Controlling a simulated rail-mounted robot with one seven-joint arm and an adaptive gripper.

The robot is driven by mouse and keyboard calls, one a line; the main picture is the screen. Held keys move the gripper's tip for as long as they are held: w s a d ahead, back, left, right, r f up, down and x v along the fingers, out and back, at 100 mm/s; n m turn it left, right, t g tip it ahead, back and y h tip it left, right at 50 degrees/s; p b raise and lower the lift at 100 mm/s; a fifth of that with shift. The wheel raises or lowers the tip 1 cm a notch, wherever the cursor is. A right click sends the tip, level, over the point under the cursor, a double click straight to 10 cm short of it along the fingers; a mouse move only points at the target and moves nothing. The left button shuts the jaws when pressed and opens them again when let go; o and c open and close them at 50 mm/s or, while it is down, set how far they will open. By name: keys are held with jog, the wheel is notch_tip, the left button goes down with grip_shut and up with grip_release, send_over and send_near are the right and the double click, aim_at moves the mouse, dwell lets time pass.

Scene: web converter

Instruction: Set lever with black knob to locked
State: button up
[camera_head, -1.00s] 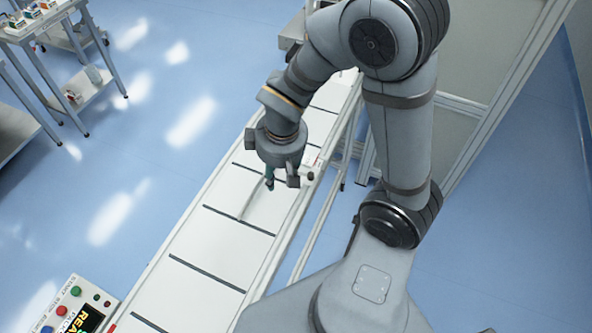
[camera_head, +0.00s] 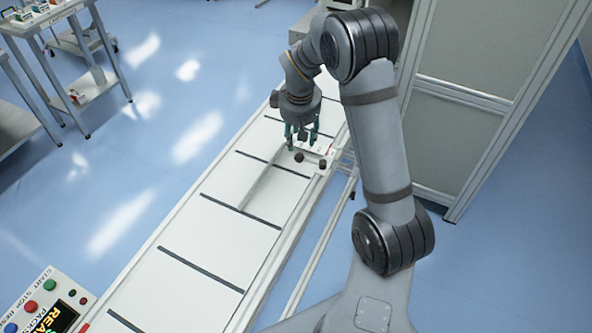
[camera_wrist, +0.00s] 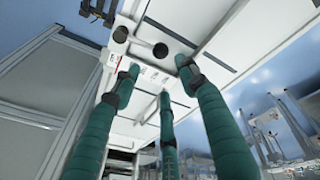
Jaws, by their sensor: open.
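The black knob (camera_head: 299,157) shows on the conveyor's right side, near its rail, with a second dark round part (camera_head: 322,164) just to its right. In the wrist view the black knob (camera_wrist: 160,50) is at the end of a short pale lever (camera_wrist: 140,42), and the other dark part (camera_wrist: 120,34) is at the opposite end. My gripper (camera_head: 302,140) is open and empty, its teal fingers pointing down just beyond the knob. In the wrist view my gripper's fingertips (camera_wrist: 158,78) are spread near the knob, apart from it. Small label markings (camera_wrist: 155,75) are too small to read.
A control box (camera_head: 48,305) stands at lower left. A grey cabinet (camera_head: 455,140) stands at right. A cart (camera_head: 60,20) is at upper left.

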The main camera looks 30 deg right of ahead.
aim_at(300, 155)
jog(key=f+n, duration=0.2)
jog(key=f+n+p, duration=0.1)
jog(key=f+n, duration=0.1)
jog(key=f, duration=0.1)
jog(key=f+n+p, duration=0.1)
jog(key=f+n, duration=0.1)
jog(key=f, duration=0.1)
jog(key=shift+w+d+f+n+g, duration=0.25)
jog(key=shift+w+d+n+g, duration=0.05)
jog(key=shift+w+n+g, duration=0.1)
jog(key=shift+c, duration=1.4)
jog(key=c, duration=0.8)
grip_shut()
